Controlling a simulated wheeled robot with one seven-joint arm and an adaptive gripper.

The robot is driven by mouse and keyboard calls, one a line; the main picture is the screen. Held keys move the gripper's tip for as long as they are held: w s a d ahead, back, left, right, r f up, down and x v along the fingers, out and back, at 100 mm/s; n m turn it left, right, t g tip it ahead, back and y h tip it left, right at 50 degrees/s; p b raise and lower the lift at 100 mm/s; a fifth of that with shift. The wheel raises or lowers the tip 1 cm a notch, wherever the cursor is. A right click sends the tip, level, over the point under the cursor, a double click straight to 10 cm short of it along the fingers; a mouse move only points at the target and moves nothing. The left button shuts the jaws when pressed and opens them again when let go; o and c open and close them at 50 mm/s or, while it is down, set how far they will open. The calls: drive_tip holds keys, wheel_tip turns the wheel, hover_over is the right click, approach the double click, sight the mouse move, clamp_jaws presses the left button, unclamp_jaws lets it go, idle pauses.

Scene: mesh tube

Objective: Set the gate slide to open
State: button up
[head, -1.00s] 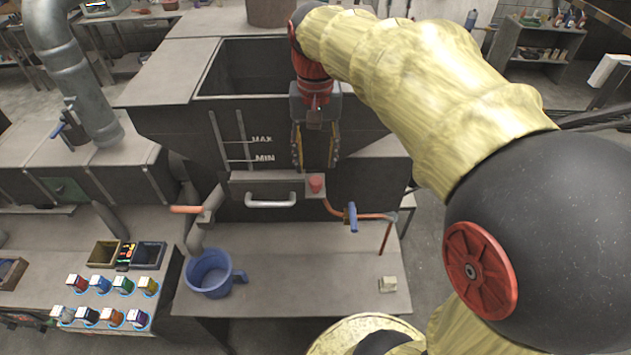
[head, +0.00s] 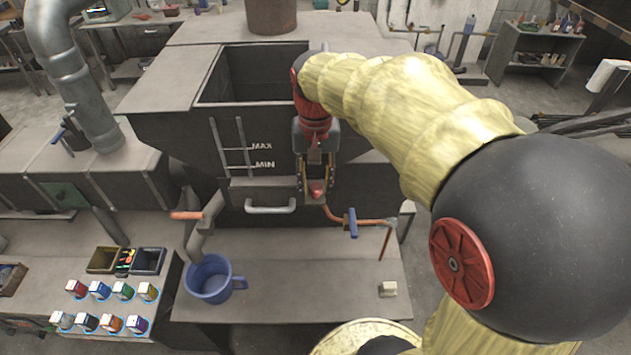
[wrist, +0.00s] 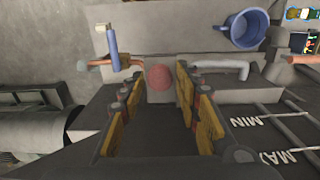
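The gate housing (head: 235,191) is a dark box front under the hopper, with a pale bar handle (head: 270,208) across it. The handle also shows in the wrist view (wrist: 215,65). A round red knob (head: 317,189) sits at the housing's right end, and it shows in the wrist view (wrist: 160,77). I cannot tell for sure which part is the gate slide. My gripper (head: 315,183) is open and points down, its yellow-lined fingers on either side of the knob in the head view. In the wrist view the knob shows between and beyond the open fingers (wrist: 157,85); contact cannot be told.
A blue-handled valve (head: 352,223) on a copper pipe stands close to the right. The hopper wall (head: 180,150) with MAX and MIN marks rises behind. A blue mug (head: 211,280) stands on the bench at lower left. The bench's middle (head: 300,285) is clear.

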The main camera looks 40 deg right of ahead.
clamp_jaws()
idle(0.6)
